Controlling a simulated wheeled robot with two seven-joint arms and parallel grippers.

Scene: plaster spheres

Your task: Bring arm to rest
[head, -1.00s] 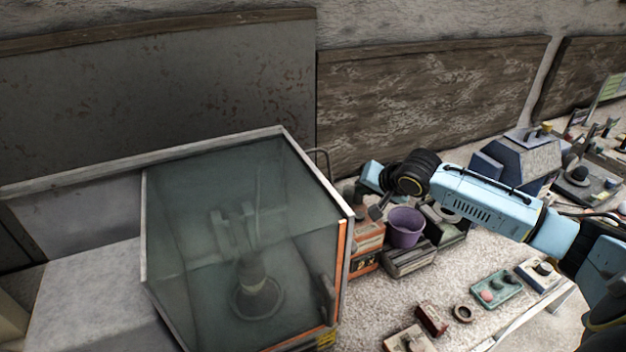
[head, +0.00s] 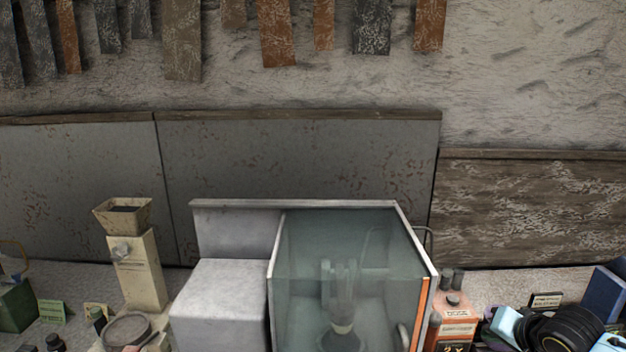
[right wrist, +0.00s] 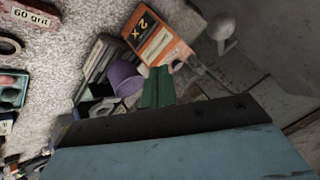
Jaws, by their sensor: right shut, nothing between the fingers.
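My right arm comes in at the bottom right corner of the head view, with its black wrist ring and light blue parts cut off by the frame edge. In the right wrist view the green fingers of my right gripper (right wrist: 157,87) are together with nothing between them. They point toward an orange box marked "2 X" (right wrist: 152,42) and a purple cup (right wrist: 124,79); I cannot tell how high above these they are. My left gripper is in neither view.
A glass-fronted cabinet (head: 408,285) stands in the middle of the head view, left of my right arm. An orange box (head: 457,328) stands between them. A beige hopper machine (head: 140,270) stands at the left. A "60 grit" block (right wrist: 32,14) lies on the pale bench.

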